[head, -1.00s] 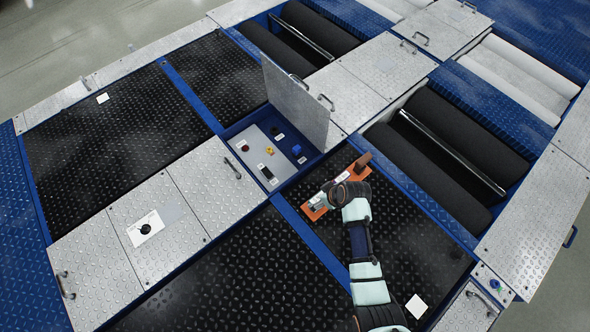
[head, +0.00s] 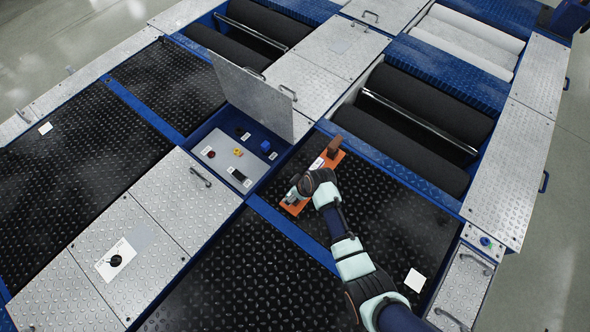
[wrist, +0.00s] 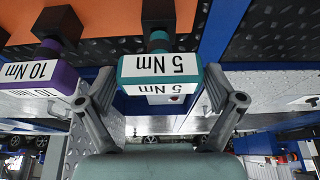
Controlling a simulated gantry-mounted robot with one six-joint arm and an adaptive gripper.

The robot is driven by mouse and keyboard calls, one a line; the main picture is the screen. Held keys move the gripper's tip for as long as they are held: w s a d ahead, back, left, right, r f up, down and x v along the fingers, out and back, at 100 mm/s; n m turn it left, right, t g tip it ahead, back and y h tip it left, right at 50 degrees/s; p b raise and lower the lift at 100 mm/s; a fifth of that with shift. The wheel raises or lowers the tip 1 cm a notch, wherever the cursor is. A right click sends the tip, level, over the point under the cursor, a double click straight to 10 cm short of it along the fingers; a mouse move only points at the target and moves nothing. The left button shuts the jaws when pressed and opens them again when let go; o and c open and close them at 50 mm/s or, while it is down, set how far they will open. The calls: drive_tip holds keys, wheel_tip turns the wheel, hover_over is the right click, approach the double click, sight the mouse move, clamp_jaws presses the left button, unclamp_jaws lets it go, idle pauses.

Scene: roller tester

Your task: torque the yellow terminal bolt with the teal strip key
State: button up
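The teal strip key (wrist: 160,70), labelled 5 Nm, is between the two fingers of my gripper (wrist: 160,85) in the wrist view. The fingers are spread, one on each side of it, and I see no clear grip. The key's dark socket end sits at the orange strip (wrist: 110,15), which also shows in the head view (head: 295,207) under my gripper (head: 298,190). The yellow terminal bolt (head: 238,152) is on the grey panel in the open blue bay, left of my gripper and apart from it.
A purple key (wrist: 50,72), labelled 10 Nm, stands close beside the teal one. A raised lid (head: 252,95) stands behind the bay. Red (head: 208,153), black (head: 238,175) and blue (head: 265,146) parts sit near the bolt. Dark rollers (head: 420,115) lie at the right.

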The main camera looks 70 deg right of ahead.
drive_tip(key=c, duration=0.9)
drive_tip(key=shift+o, duration=0.2)
drive_tip(key=shift+r, duration=0.1)
wheel_tip(320, 180, up, 20)
drive_tip(key=p, duration=1)
